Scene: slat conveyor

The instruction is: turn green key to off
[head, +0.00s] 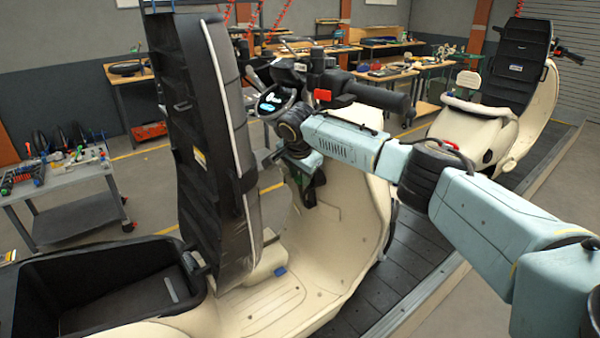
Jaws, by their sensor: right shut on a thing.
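A cream scooter (325,240) stands in front of me, with its handlebar and lit dash display (273,100) at the top. My right arm comes in from the right and reaches below the handlebar. My right gripper (308,190) is at the inner face of the front shield, pointing down and away, shut on the green key. Only a small bit of green (320,179) shows beside the dark fingers. The rest of the key and its lock are hidden by my gripper, so the key's angle cannot be read. My left gripper is not in view.
The raised black seat (195,140) stands upright left of my gripper, behind an open black storage bin (110,290). The handlebar grip (378,97) is close above my right forearm. A second scooter (475,125) stands farther along the slat conveyor (415,260). A tool cart (60,175) is at left.

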